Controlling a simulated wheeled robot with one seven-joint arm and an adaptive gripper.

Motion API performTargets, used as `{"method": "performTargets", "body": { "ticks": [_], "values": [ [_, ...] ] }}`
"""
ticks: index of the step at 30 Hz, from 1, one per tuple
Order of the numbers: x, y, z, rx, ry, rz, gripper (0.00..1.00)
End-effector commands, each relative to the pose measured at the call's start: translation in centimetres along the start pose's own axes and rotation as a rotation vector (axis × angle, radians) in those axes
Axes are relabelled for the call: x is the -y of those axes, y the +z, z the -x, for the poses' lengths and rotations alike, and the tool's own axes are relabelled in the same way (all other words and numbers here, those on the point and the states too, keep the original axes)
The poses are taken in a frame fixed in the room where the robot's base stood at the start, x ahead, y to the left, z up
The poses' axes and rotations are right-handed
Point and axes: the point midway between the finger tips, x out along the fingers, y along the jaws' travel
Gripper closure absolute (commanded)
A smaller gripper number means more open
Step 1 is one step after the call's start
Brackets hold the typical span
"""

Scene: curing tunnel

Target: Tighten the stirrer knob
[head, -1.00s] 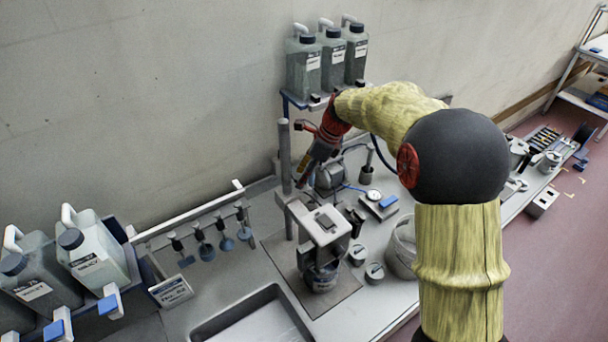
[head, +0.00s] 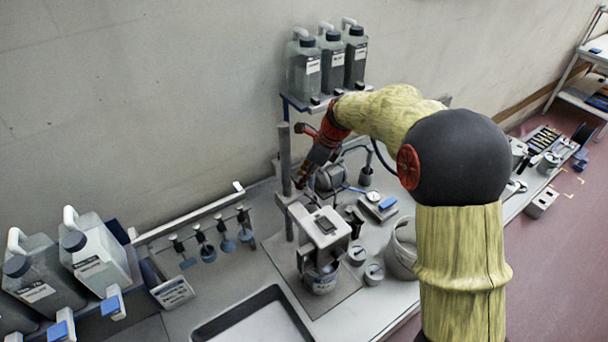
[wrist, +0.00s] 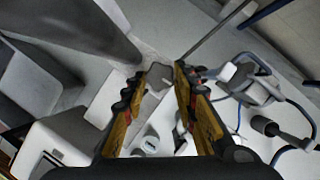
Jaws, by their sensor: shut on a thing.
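The stirrer (head: 320,228) stands on the bench, with a light grey motor head on an upright grey column (head: 285,150) and a labelled pot (head: 322,280) under it. My gripper (head: 303,184) is beside the column, just above and behind the motor head. In the wrist view, my gripper (wrist: 155,84) has its orange fingers on either side of a small grey lobed knob (wrist: 157,76), shut on it. The column (wrist: 88,28) runs past at the upper left. The knob is hidden by my gripper in the head view. How tight it is cannot be seen.
Three jugs (head: 333,60) stand on a shelf behind my wrist.

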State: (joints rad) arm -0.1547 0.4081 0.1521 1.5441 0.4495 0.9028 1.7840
Motion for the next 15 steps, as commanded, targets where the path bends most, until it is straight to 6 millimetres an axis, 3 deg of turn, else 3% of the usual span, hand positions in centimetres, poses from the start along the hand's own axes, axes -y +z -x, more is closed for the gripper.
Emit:
{"method": "performTargets", "body": {
  "ticks": [15],
  "values": [
    [-0.51,0.31,0.49,-0.001,-0.141,-0.342,0.97]
  ]
}}
